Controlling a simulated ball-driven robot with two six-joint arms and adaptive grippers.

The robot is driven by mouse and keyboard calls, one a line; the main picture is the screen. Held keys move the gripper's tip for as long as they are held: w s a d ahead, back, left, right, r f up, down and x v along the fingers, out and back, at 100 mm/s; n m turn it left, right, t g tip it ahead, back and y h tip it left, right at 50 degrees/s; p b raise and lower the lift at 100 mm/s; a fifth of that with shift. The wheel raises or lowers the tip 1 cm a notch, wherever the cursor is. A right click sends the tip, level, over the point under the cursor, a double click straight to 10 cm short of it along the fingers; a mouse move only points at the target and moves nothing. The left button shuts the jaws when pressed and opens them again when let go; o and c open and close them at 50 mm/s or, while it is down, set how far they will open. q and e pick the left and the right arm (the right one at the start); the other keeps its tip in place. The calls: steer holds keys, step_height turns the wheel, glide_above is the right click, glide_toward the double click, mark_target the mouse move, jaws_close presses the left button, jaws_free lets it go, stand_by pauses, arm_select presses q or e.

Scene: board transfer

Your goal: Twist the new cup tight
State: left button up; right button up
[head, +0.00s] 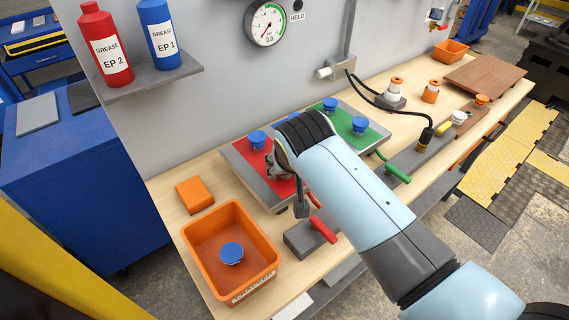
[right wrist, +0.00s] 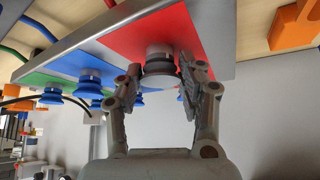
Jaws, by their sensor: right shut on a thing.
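My right gripper (right wrist: 160,72) is closed around a cup fitting (right wrist: 159,54) on the red part of the board in the right wrist view. The fitting is grey there, with a little blue beyond it, and it touches the red surface. In the head view my right arm and gripper hide this cup. The board (head: 265,196) has red, blue and green areas, and other blue cups (head: 257,138) stand on it, including one on the green area (head: 360,124). Another blue cup (head: 231,252) lies in the orange bin (head: 199,222). My left gripper is out of view.
An orange block (head: 194,195) lies behind the bin. A grey block with a red handle (head: 322,230) is close below my right gripper. A green handle (head: 394,173) sits right of the board. A gauge (head: 266,23) hangs on the wall, and a brown board (head: 485,76) lies at the far right.

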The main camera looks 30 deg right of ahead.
steer(key=o, duration=1.3)
steer(key=shift+c, duration=0.2)
